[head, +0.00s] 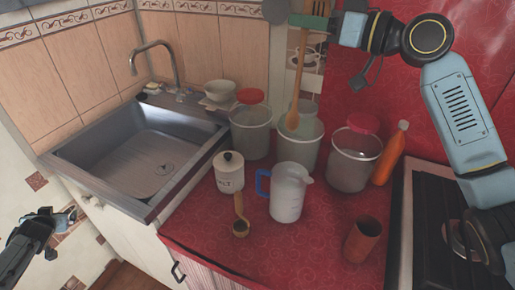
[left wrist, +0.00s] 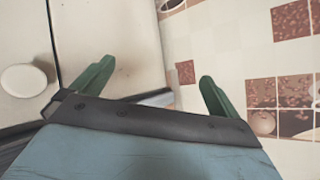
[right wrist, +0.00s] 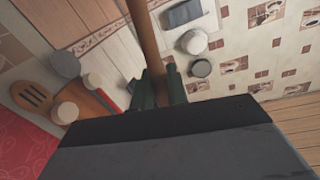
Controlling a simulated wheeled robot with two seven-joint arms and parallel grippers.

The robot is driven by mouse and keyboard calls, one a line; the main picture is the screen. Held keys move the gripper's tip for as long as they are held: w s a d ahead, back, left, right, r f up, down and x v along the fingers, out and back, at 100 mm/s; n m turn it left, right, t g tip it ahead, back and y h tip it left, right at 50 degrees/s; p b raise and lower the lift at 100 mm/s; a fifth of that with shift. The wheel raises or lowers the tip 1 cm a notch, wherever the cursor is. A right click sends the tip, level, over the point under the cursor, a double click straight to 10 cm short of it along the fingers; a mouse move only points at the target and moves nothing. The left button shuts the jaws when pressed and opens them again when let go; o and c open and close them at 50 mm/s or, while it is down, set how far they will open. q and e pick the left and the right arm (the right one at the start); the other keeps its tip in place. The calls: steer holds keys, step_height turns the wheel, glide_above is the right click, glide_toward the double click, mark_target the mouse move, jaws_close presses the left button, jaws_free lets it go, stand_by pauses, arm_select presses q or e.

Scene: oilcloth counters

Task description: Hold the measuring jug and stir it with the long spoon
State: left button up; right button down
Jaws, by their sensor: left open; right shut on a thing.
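The measuring jug (head: 288,195) is a translucent white jug with a blue handle on its left side. It stands upright on the red counter, with no gripper near it. My right gripper (head: 312,22) is high at the back, shut on the long wooden spoon (head: 299,75). The spoon hangs nearly upright, bowl down, over the mouth of the middle canister (head: 306,150); I cannot tell whether the bowl is inside. The right wrist view shows the spoon's handle (right wrist: 146,38) between the fingers. My left gripper (left wrist: 155,88) is open and empty, low at the far left, off the counter.
Two more canisters with red lids (head: 250,130) (head: 352,160) flank the middle one. A lidded white pot (head: 229,173), a small wooden ladle (head: 240,222), a brown cup (head: 362,240) and an orange bottle (head: 391,153) surround the jug. The sink (head: 145,150) is left, the stove (head: 440,235) right.

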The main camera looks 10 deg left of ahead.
arm_select(q)
steer(key=w+a+r+n+t, duration=0.1)
steer(key=w+a+r+n, duration=0.15)
steer(key=r, duration=0.75)
steer(key=w+a+r+n+t+y, duration=0.1)
steer(key=w+a+r+n+t, duration=0.2)
steer(key=r, duration=0.6)
steer(key=w+a+r+n, duration=0.2)
steer(key=w+r, duration=0.2)
steer(key=r, duration=0.6)
steer(key=w+d+m+t+h, duration=0.1)
steer(key=w+d, duration=0.2)
steer(key=d, duration=0.1)
steer(key=w+d+f+m+h, duration=0.2)
steer(key=d, duration=0.5)
steer(key=w+d+f+m+h, duration=0.1)
steer(key=w+d+f+m, duration=0.15)
steer(key=d, duration=0.35)
steer(key=m+g+h, duration=0.3)
steer(key=m+h, duration=1)
steer(key=m, duration=0.1)
glide_toward(299, 172)
steer(key=x, duration=0.4)
steer(key=shift+w+d+f, duration=0.15)
steer(key=shift+w+f, duration=0.05)
steer(key=shift+f, duration=0.05)
